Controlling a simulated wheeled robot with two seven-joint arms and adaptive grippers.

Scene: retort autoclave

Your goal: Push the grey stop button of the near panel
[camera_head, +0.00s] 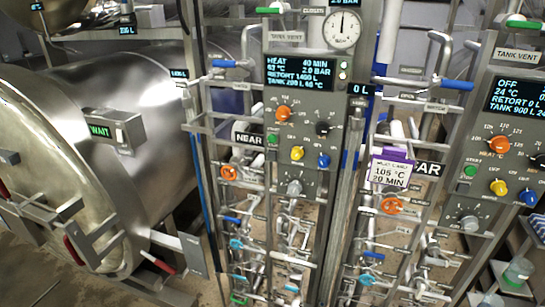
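The near panel (273,93) stands at the middle of the head view, with a NEAR label (248,138) at its left edge. Its lit display (300,73) reads HEAT, 40 MIN, 2.0 BAR. Below are an orange knob (283,113), a black knob (322,128), a green button (272,139), a yellow control (297,153) and a blue control (323,160). A round grey control (294,187) sits lowest on the panel; its lettering is too small to read, so I cannot tell whether it is the stop button. Neither gripper is in view.
A second panel (478,128) at right has similar controls and reads OFF. A large steel retort (150,75) with a WAIT sign (100,130) fills the left. Pipes and valves crowd below both panels. A white card (388,174) hangs between them.

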